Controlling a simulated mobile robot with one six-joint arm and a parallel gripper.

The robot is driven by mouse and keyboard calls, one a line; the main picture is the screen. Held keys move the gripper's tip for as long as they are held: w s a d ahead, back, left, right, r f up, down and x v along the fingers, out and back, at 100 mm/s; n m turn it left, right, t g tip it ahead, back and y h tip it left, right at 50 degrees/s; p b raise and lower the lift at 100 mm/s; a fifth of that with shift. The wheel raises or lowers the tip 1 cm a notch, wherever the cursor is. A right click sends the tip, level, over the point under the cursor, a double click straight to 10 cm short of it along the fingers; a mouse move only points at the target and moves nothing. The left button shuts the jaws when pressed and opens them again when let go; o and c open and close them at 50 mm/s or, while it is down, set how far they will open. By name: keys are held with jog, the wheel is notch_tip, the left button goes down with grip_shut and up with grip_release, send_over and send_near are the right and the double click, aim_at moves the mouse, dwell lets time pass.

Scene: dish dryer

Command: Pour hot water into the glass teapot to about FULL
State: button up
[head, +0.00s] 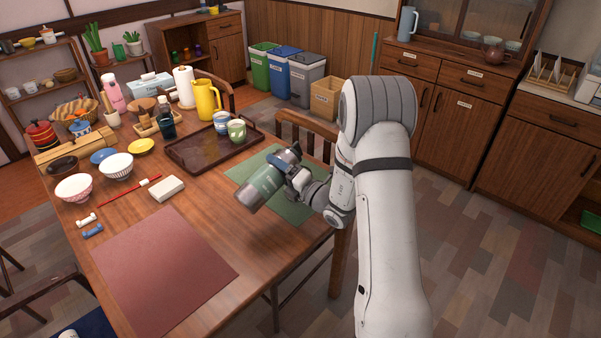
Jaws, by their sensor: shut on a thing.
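My gripper (287,172) is above the green placemat (303,209) on the right side of the table. The flask is steeply tilted, with one end toward the lower left and the other toward the upper right. No stream of water can be made out. I cannot make out a glass teapot on the table, and the flask and my arm cover part of the green placemat.
A dark tray (190,158) with two cups stands behind the flask, near a yellow pitcher (206,99). Bowls, a white block (168,188) and red chopsticks lie to the left. The red placemat (160,270) in front is bare. A chair (306,133) stands behind.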

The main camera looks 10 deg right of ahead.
jog(key=shift+w+d+r+m+p, duration=0.2)
jog(key=shift+d+r+m+p, duration=0.1)
jog(key=shift+m+p, duration=0.3)
jog(key=shift+w+d+r+m+p, duration=0.15)
jog(key=shift+w+d+m+p, duration=0.1)
jog(key=shift+m+p, duration=0.3)
dwell(3.2)
jog(key=shift+d+f+m+t+p, duration=0.15)
jog(key=shift+m+t+p, duration=0.1)
jog(key=shift+m, duration=0.25)
jog(key=shift+f+m+t+p, duration=0.15)
jog(key=shift+m+p, duration=0.05)
jog(key=shift+m, duration=0.25)
dwell(2.7)
